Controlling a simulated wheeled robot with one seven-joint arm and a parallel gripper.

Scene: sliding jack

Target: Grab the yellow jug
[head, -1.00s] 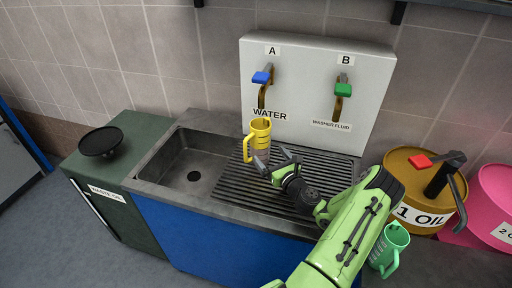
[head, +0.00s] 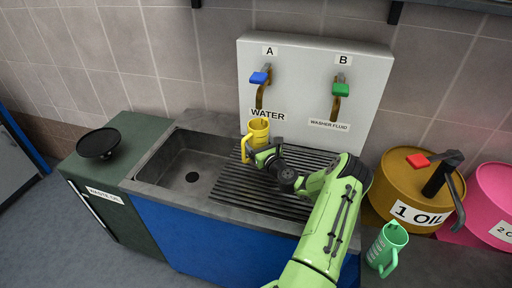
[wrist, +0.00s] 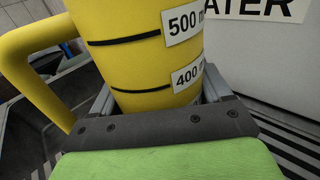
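The yellow jug (head: 259,133) stands upright at the left edge of the ribbed drainboard, below the water tap, with its handle to the left. In the wrist view the jug (wrist: 145,45) fills the middle, with 500 and 400 marks on its side. My gripper (head: 262,152) is at the jug's near side, low on its body. In the wrist view one finger of my gripper (wrist: 158,92) is on each side of the jug. The fingers look spread; whether they touch the jug is hard to see.
A sink basin (head: 172,184) lies left of the jug. A tap panel (head: 300,103) stands behind the ribbed drainboard (head: 235,190). A green jug (head: 388,246), an oil drum (head: 400,184) and a pink drum (head: 490,195) are at the right. A black dish (head: 98,142) sits at the left.

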